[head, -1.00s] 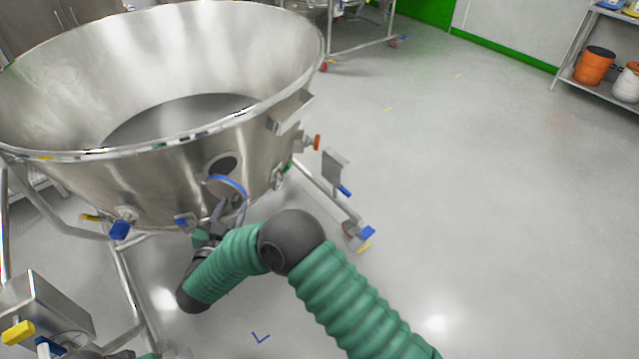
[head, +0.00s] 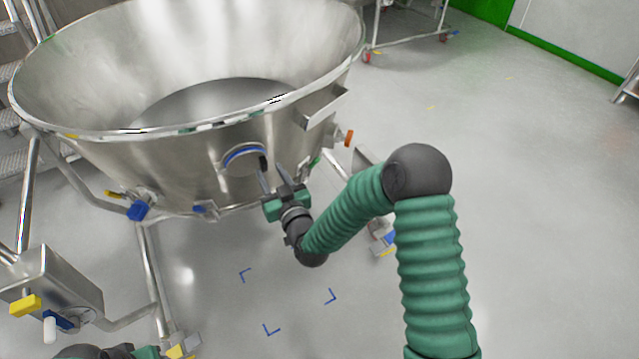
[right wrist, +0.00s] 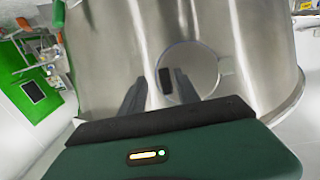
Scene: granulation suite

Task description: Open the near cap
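The near cap (head: 243,163) is a round metal disc low on the front wall of the big steel bowl (head: 187,127). A blue rim shows along its upper edge. The cap covers the round port; I cannot tell whether it sits fully flush. In the right wrist view the cap (right wrist: 190,70) has a small dark handle (right wrist: 166,80) at its edge. My right gripper (head: 275,172) is just right of and below the cap, fingers apart and empty, pointing at the bowl wall.
The bowl stands on a tubular frame with casters. A blue-handled valve (head: 138,210) and an orange knob (head: 349,138) stick out from it. A steel box (head: 52,285) with a yellow knob is at lower left. The floor (head: 540,220) on the right is clear.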

